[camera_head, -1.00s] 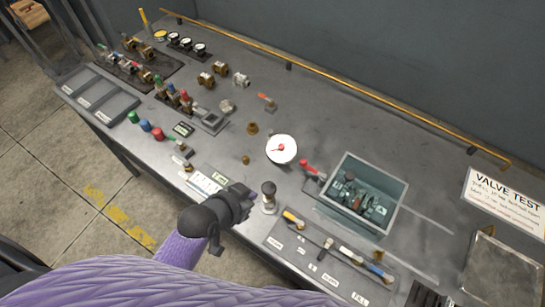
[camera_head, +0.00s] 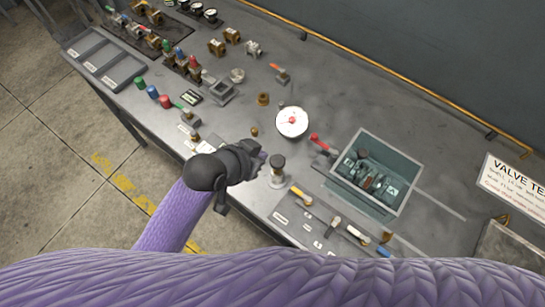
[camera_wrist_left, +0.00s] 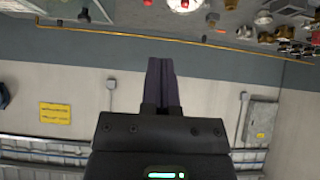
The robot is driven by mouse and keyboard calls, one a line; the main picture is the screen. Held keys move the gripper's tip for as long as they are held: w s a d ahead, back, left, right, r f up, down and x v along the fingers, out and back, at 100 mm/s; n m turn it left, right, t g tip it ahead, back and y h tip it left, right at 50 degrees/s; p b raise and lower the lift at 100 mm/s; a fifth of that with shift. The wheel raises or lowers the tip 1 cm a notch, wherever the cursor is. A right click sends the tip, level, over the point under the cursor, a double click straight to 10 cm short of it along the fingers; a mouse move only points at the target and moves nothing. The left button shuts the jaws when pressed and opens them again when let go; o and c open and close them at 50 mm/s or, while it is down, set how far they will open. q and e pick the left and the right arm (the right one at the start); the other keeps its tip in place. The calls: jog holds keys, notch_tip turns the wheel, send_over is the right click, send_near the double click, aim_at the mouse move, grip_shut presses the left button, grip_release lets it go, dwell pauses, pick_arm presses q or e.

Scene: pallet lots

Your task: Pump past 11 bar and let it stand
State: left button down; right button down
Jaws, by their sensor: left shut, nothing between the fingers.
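The pump (camera_head: 277,172), a short upright post with a dark knob on top, stands near the front edge of the bench in the head view. The round white gauge (camera_head: 291,122) lies just behind it with a red mark at its centre; its reading is too small to tell. It also shows at the top of the left wrist view (camera_wrist_left: 186,4). My left gripper (camera_head: 258,158) is shut and empty, just left of the pump knob and close to it; I cannot tell whether they touch. The left wrist view shows its closed fingers (camera_wrist_left: 162,85). My right gripper is not in view.
A red-handled valve (camera_head: 322,144) sits right of the gauge. Behind the front tools (camera_head: 350,234) is a water-filled bin (camera_head: 412,176) with parts in it. A valve test sign (camera_head: 512,187) is at the right. Trays (camera_head: 104,60) and fittings fill the left.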

pick_arm(q)
jog(key=b, duration=0.2)
send_over(273, 167)
jog(key=w, duration=0.1)
notch_tip(273, 167, down, 6)
jog(key=shift+d+r, duration=0.1)
jog(key=shift+d, duration=0.05)
notch_tip(273, 167, down, 3)
jog(key=shift+s+r+b, duration=0.1)
jog(key=shift+r+b, duration=0.1)
jog(key=shift+b, duration=0.35)
jog(key=shift+f, duration=0.4)
notch_tip(273, 167, down, 4)
jog(key=b, duration=0.3)
jog(key=shift+s, duration=0.1)
jog(key=shift+r, duration=0.1)
